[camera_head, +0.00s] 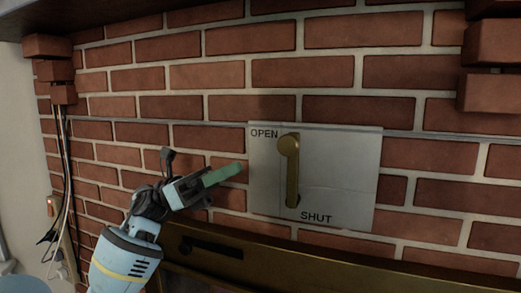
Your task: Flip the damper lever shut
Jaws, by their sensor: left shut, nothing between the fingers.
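The damper lever (290,146) is brass-coloured and sits on a pale metal plate (345,170) fixed to the brick wall. Its thick rounded part is at the top, beside the word OPEN. A narrow brass strip runs straight down from it to just above the word SHUT. I cannot tell whether this strip is part of the lever or a track behind it. My left gripper (222,175) has green fingers, is shut and empty, and points right. Its tips are just left of the plate's left edge, apart from the lever. My right gripper is out of view.
A brass-coloured ledge or frame (300,262) with a dark slot runs below the plate. Bricks jut out at the upper left (52,68) and upper right (492,65). Cables (65,170) hang at the left. The wall around the plate is clear.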

